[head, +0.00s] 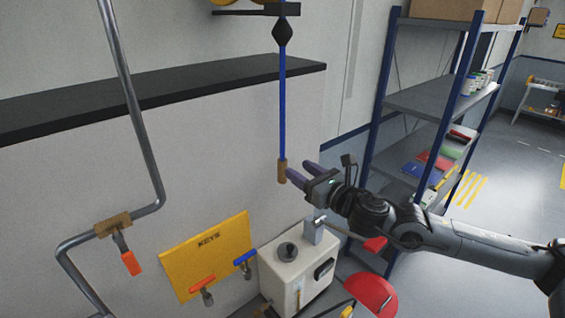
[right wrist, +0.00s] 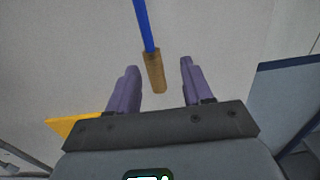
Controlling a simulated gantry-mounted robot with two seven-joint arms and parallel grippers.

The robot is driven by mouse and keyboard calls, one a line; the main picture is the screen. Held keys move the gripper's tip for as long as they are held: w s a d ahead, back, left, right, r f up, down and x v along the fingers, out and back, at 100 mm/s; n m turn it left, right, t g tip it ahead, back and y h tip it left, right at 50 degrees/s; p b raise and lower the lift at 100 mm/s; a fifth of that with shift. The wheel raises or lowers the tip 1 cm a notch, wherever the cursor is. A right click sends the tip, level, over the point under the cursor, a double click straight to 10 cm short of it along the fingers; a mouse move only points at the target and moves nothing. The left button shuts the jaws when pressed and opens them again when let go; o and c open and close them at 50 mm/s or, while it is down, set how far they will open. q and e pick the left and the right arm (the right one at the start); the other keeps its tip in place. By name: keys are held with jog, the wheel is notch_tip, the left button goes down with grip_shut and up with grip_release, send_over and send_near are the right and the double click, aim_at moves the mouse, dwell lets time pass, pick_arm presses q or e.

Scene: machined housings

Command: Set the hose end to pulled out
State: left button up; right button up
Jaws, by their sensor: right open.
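The blue hose (head: 282,100) hangs straight down from a reel at the top of the head view, with a black diamond-shaped bead (head: 282,33) near its top. Its brown cylindrical hose end (head: 282,171) hangs in front of the pale wall. The hose end also shows in the right wrist view (right wrist: 155,74), ahead of and between the two purple fingers. My right gripper (head: 286,172) is open and points at the hose end from the right. In the wrist view (right wrist: 158,82) the fingers stand apart on either side of it, with no clear contact. My left gripper is not in view.
Below are a yellow KEYS board (head: 206,256), a white box-shaped machine (head: 297,272) and a red disc (head: 370,294). A metal pipe (head: 135,110) with an orange-handled valve (head: 130,262) is at left. A blue-post shelf (head: 425,100) stands at right. A black ledge (head: 160,90) runs behind the hose.

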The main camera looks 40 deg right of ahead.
aim_at(286, 163)
jog(key=shift+w+a+r, duration=0.15)
jog(key=shift+w+a, duration=0.35)
jog(key=shift+w, duration=0.1)
jog(key=w+p, duration=0.2)
jog(key=w, duration=0.1)
jog(key=shift+w, duration=0.4)
jog(key=shift+w+a+p, duration=0.1)
jog(key=shift+w+p, duration=0.2)
jog(key=shift+w, duration=0.55)
jog(key=shift+f, duration=0.2)
jog(key=shift+c, duration=0.4)
grip_shut()
